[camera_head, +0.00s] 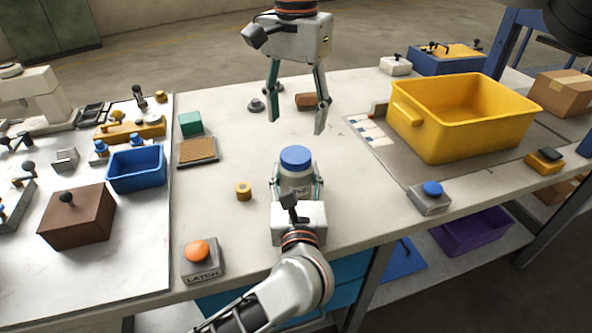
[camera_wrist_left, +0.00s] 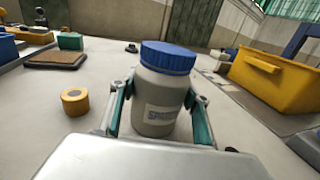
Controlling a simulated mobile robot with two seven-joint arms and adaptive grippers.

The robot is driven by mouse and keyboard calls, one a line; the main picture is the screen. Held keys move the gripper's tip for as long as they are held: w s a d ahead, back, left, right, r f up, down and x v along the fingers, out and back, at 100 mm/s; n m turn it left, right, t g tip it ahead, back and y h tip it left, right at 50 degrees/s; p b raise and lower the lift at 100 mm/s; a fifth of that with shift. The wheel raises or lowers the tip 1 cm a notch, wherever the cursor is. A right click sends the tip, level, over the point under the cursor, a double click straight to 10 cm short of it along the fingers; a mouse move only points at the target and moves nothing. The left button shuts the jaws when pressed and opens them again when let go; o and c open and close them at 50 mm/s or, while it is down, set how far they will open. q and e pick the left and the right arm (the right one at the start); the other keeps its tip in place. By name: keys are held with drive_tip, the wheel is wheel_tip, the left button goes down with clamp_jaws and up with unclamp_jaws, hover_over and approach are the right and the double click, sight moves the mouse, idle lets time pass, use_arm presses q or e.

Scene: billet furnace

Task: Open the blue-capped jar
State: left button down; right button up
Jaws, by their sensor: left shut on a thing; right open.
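The jar (camera_head: 296,179) has a grey body and a blue ribbed cap (camera_head: 295,157), which is on it. It stands upright on the white table. In the left wrist view the jar (camera_wrist_left: 157,101) carries a pale label, too small to read surely. My left gripper (camera_head: 297,184) is shut around the jar's body, one finger on each side, below the cap. My right gripper (camera_head: 295,124) is open and empty, pointing down above the table, beyond the jar in the head view. Its fingertips are apart from the cap.
A yellow ring (camera_head: 243,191) lies left of the jar. An orange LATCH button box (camera_head: 201,258) and a blue button box (camera_head: 430,197) stand near the front edge. A yellow bin (camera_head: 460,125) is at right. A blue tray (camera_head: 136,170) and brown block (camera_head: 77,217) are at left.

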sight(296, 154)
drive_tip(key=m, duration=0.4)
drive_tip(key=shift+m, duration=0.4)
drive_tip(key=m, duration=0.3)
drive_tip(key=shift+m, duration=0.3)
drive_tip(key=m, duration=1.7)
drive_tip(key=shift+m, duration=0.4)
drive_tip(key=m, duration=0.3)
drive_tip(key=shift+m, duration=0.3)
drive_tip(key=m, duration=1.7)
drive_tip(key=shift+m, duration=0.4)
drive_tip(key=m, duration=0.6)
drive_tip(key=shift+f, duration=0.35)
wheel_tip(296, 154, down, 7)
drive_tip(key=shift+f, duration=0.15)
